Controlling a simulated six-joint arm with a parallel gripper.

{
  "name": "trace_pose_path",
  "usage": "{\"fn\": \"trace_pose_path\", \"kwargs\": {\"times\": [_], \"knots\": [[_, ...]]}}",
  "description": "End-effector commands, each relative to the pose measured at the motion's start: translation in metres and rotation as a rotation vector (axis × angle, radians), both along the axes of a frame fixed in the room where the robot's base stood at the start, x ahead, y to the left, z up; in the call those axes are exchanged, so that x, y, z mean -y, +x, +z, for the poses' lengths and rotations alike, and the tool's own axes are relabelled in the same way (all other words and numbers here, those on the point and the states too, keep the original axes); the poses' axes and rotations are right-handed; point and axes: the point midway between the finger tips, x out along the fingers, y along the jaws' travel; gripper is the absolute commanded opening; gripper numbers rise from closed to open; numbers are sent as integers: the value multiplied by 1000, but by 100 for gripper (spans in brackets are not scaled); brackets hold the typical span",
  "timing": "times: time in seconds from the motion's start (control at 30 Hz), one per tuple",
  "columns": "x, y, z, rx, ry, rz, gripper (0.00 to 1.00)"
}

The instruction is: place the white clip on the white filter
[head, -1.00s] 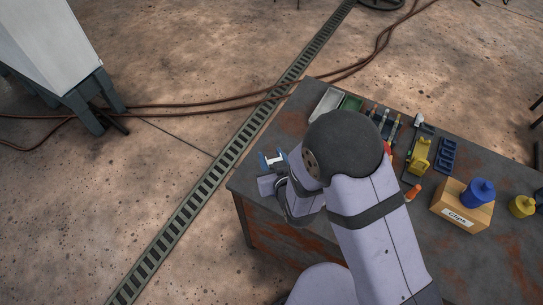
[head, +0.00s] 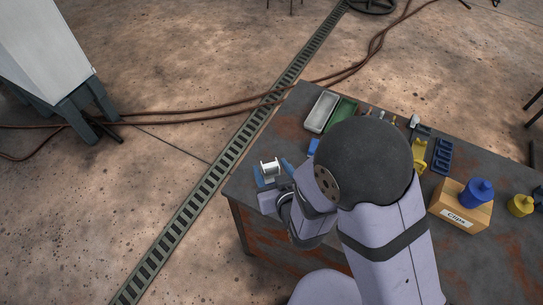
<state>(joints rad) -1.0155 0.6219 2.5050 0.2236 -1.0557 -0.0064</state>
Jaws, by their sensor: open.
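A small white piece (head: 270,166) with a spool-like outline shows at the fingers. I cannot tell whether it is the white clip or the white filter, nor whether the fingers touch it. No second white part of that kind can be made out; my arm hides the middle of the bench.
The rusty grey bench (head: 480,270) holds a grey tray (head: 321,111), a green tray (head: 343,113), a small blue piece (head: 313,146), a yellow part (head: 419,155), a blue rack (head: 442,155), a box marked Clips (head: 458,214) with a blue pot (head: 477,192), and a yellow pot (head: 520,205).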

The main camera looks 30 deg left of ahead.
Motion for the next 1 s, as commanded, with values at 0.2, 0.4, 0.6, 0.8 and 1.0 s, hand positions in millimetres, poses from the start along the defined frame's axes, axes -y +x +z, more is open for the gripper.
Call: {"fn": "trace_pose_path", "kwargs": {"times": [0.2, 0.4, 0.6, 0.8, 1.0], "knots": [[-2, 2, 29, 4, 6, -2, 53], [-2, 2, 50, 3, 6, -1, 53], [-2, 2, 64, 3, 3, -1, 53], [-1, 1, 69, 1, 2, -1, 53], [-1, 2, 69, 0, 0, -1, 53]]}}
